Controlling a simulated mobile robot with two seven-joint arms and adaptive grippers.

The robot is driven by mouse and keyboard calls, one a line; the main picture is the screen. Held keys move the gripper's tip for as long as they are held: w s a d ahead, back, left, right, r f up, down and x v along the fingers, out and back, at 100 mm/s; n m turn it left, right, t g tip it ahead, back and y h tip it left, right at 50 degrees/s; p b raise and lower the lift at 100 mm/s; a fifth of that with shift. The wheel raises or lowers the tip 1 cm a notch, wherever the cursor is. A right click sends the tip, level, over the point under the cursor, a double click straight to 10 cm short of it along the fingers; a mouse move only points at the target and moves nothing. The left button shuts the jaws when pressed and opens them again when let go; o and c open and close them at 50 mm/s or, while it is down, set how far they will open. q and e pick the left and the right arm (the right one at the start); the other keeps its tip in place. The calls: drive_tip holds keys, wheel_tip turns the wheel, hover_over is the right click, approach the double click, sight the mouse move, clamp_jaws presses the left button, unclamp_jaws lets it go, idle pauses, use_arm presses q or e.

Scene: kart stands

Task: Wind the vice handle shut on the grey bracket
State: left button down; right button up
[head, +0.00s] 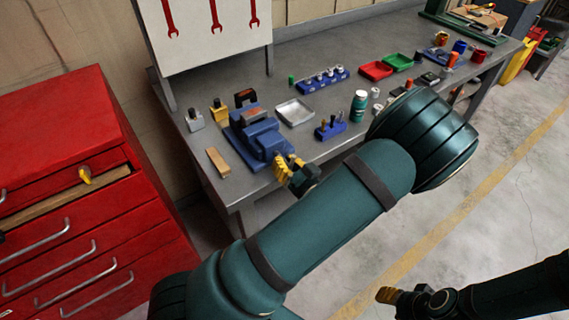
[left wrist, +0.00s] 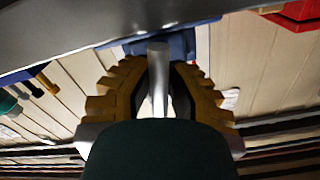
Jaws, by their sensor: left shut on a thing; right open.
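The blue vice (head: 262,137) stands on the grey bench near its front edge, at the left. My left gripper (head: 290,166) is at the front of the vice, with its yellow fingers shut on the vice handle. In the left wrist view the handle (left wrist: 158,75) is a grey bar between the fingers of my left gripper (left wrist: 157,85), with blue vice body (left wrist: 186,45) behind it. I cannot clearly make out the grey bracket at the vice jaws. My right gripper (head: 386,296) is open and empty over the floor, well away from the bench.
A wooden block (head: 217,162) lies left of the vice, and a metal tray (head: 290,111) lies behind it to the right. A blue tool holder (head: 330,130) and green bottle (head: 359,105) stand further right. A red drawer cabinet (head: 70,205) stands left of the bench.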

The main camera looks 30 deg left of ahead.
use_arm(q)
drive_tip(key=n+b, duration=0.2)
drive_tip(key=n, duration=0.4)
drive_tip(key=shift+f, duration=0.1)
use_arm(e)
drive_tip(key=shift+w+f, duration=0.25)
drive_tip(key=shift+f, duration=1)
use_arm(q)
drive_tip(key=shift+n, duration=0.3)
drive_tip(key=c, duration=1.2)
unclamp_jaws()
drive_tip(key=v, duration=1.2)
use_arm(e)
drive_tip(key=shift+o, duration=0.2)
